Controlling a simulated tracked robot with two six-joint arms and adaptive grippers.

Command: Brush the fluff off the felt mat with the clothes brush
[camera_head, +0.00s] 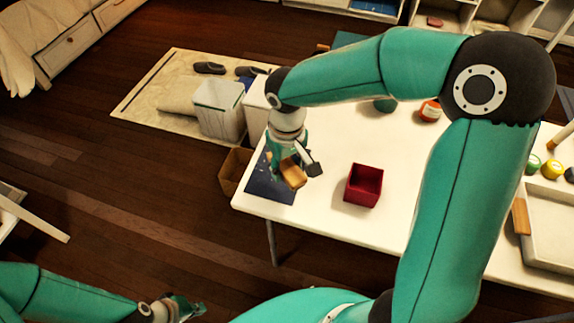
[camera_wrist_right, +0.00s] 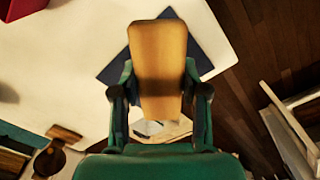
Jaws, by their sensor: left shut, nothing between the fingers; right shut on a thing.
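The dark blue felt mat (camera_head: 265,188) lies at the left front corner of the white table. My right gripper (camera_head: 297,165) is over the mat's right part, shut on the clothes brush (camera_head: 292,175). The brush's tan wooden back also shows between the fingers in the right wrist view (camera_wrist_right: 158,60), with mat corners (camera_wrist_right: 198,62) beside it. I cannot tell whether the bristles touch the mat. Fluff is too small to make out clearly; the brush and gripper hide part of the mat. My left gripper (camera_head: 187,308) is shut and empty, low at the bottom left, away from the table.
A dark red open box (camera_head: 363,186) stands right of the mat. A pale tray (camera_head: 550,228) and small jars (camera_head: 552,168) are at the table's right. A cardboard box (camera_head: 234,168) and white bin (camera_head: 219,112) stand on the floor beyond the table's left edge.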

